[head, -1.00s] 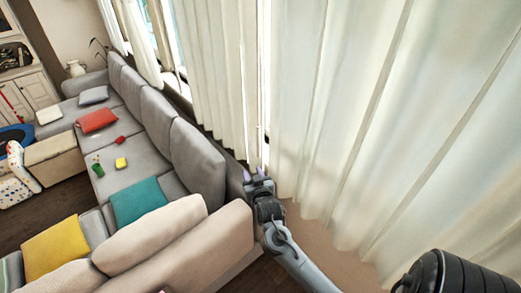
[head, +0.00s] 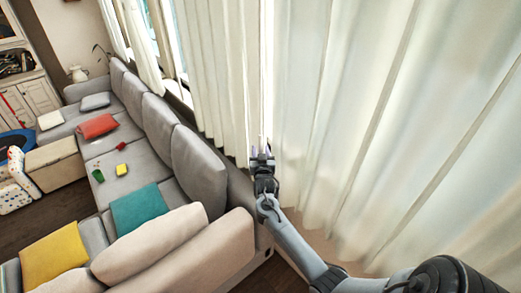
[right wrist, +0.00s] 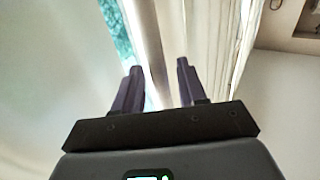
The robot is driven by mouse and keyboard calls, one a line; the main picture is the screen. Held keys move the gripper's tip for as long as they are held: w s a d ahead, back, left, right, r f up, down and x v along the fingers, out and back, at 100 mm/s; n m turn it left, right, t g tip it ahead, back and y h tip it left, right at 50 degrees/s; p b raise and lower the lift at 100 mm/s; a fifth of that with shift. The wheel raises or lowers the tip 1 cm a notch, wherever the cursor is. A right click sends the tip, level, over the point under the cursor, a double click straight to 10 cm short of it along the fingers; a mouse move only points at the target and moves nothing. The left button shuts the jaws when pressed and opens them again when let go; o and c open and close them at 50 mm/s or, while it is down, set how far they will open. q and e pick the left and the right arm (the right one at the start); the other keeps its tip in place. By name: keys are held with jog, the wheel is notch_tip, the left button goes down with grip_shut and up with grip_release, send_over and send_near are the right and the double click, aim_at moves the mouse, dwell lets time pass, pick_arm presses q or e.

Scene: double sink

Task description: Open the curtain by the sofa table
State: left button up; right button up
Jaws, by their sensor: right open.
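The right cream curtain (head: 345,110) hangs in folds across the right half of the head view. The left cream curtain (head: 215,75) hangs behind the sofa. A narrow bright gap lies between them. My right gripper (head: 262,150) is at the lower end of this gap, open, close to the curtain edges. In the right wrist view the two fingers of the right gripper (right wrist: 160,82) are apart, with a curtain edge (right wrist: 148,45) and pleated curtain (right wrist: 205,50) beyond them. I cannot tell whether they touch the cloth. My left gripper is not in view. No sofa table can be made out.
A grey sectional sofa (head: 198,165) fills the left and centre, its back close to the left curtain. Red (head: 98,126), teal (head: 138,208) and yellow (head: 55,256) cushions lie on it. Dark floor (head: 268,277) shows between the sofa and my right arm.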

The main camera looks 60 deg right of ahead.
jog(key=shift+w+d, duration=0.3)
jog(key=shift+d, duration=0.1)
jog(key=shift+c, duration=0.4)
grip_shut()
